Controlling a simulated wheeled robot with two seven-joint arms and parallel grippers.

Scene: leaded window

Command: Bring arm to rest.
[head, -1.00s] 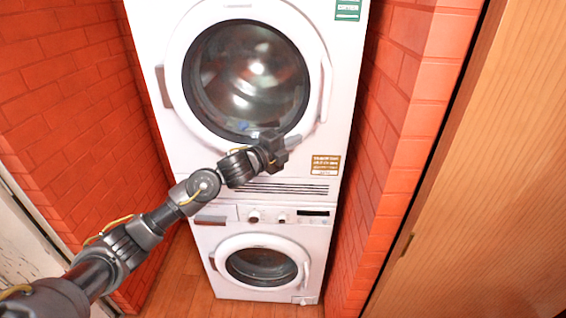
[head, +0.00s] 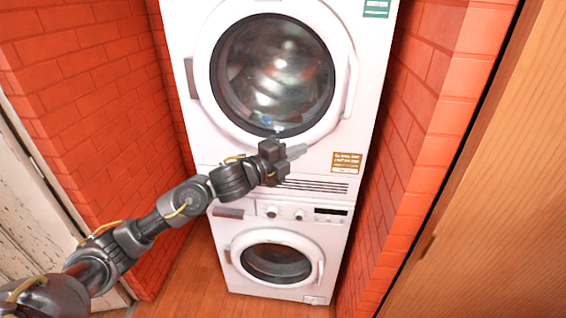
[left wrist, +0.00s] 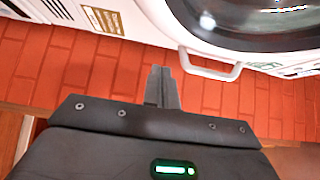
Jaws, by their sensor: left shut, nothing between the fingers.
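My left arm (head: 150,228) comes in from the lower left of the head view and reaches toward the stacked machines. My left gripper (head: 297,151) is shut and empty, in front of the lower edge of the upper machine's round door (head: 228,115). In the left wrist view the closed fingers (left wrist: 162,88) point up toward the red brick wall, below the door handle (left wrist: 213,72). I cannot tell from the frames how far the fingertips are from the machine, but no contact shows. My right gripper is not in view.
The upper white machine stands on a lower one (head: 272,262) with a shut round door. Red brick walls (head: 95,110) close in on both sides. A wooden panel (head: 490,200) stands at the right, and a worn white door (head: 35,215) at the left. Wooden floor (head: 195,275) shows below.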

